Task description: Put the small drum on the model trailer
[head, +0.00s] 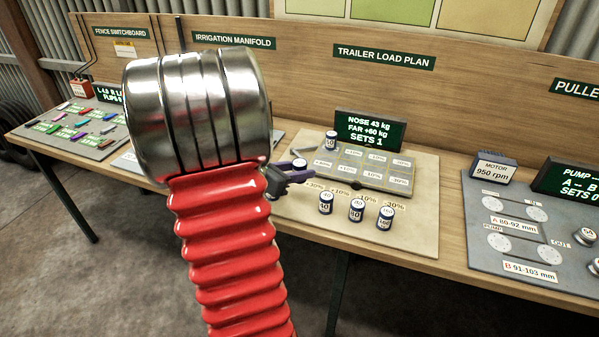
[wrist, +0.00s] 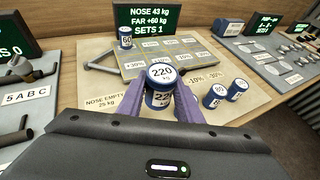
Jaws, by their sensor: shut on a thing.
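My gripper (wrist: 160,94) has purple fingers shut on a blue drum with a white top marked 220 (wrist: 160,74). In the head view my gripper (head: 294,172) holds this drum at the left front of the model trailer (head: 345,180), mostly hidden by the fingers. The trailer is a grey deck with a grid of percentage labels; it also shows in the wrist view (wrist: 150,67). Another blue drum (head: 330,141) stands at its back left corner. In the head view three drums (head: 326,203) (head: 357,210) (head: 385,218) stand on the board in front of the trailer.
A display (head: 371,130) behind the trailer reads nose 43 kg, far +60 kg, sets 1. The motor and pump panel (head: 530,255) lies to the right. A switchboard panel (head: 75,125) lies to the left. My red arm hides part of the bench. Several labelled trailer cells are empty.

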